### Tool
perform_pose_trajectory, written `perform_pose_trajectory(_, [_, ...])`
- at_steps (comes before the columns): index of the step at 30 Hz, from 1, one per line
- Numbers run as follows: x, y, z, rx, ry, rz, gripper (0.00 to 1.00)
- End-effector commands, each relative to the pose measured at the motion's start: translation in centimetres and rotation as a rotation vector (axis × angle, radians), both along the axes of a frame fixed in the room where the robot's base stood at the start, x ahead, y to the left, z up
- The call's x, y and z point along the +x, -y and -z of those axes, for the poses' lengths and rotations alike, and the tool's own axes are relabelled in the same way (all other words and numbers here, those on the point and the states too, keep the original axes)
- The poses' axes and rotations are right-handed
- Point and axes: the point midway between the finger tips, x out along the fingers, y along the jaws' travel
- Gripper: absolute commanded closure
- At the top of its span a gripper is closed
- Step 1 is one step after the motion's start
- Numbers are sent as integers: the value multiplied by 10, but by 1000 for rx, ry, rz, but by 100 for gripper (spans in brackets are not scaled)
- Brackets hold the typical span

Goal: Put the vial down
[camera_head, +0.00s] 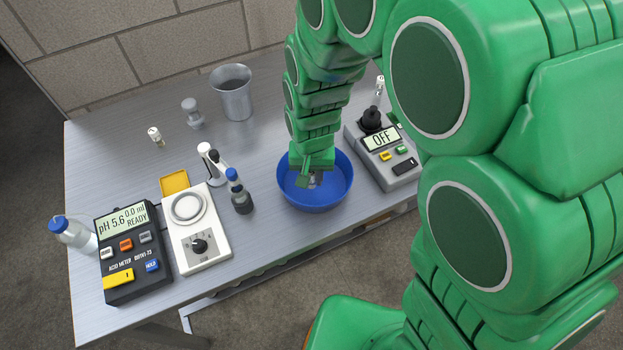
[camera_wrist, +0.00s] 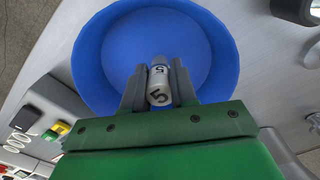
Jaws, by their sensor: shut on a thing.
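My gripper (camera_head: 314,180) is at the blue bowl (camera_head: 330,196) near the front of the table. In the wrist view my gripper (camera_wrist: 159,88) is shut on a small vial (camera_wrist: 159,72) with a pale body and dark figures like a 5. The vial is between the two grey fingers, over the inside of the blue bowl (camera_wrist: 205,40). I cannot tell whether it touches the bowl's bottom. In the head view my gripper and arm hide most of the vial.
A meter reading OFF (camera_head: 385,150) stands right of the bowl. Left are a dark bottle with a blue cap (camera_head: 240,197), a white stirrer (camera_head: 196,235), a pH meter (camera_head: 128,250) and a clear bottle (camera_head: 75,236). A metal beaker (camera_head: 235,95) and small vial (camera_head: 156,136) stand behind.

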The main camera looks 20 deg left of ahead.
Motion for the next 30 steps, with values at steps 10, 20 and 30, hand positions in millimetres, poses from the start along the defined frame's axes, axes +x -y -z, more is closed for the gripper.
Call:
perform_pose_trajectory(10, [0, 0, 21, 0, 0, 0, 100])
perform_pose_trajectory(20, [0, 0, 24, 0, 0, 0, 64])
perform_pose_trajectory(30, [0, 0, 24, 0, 0, 0, 47])
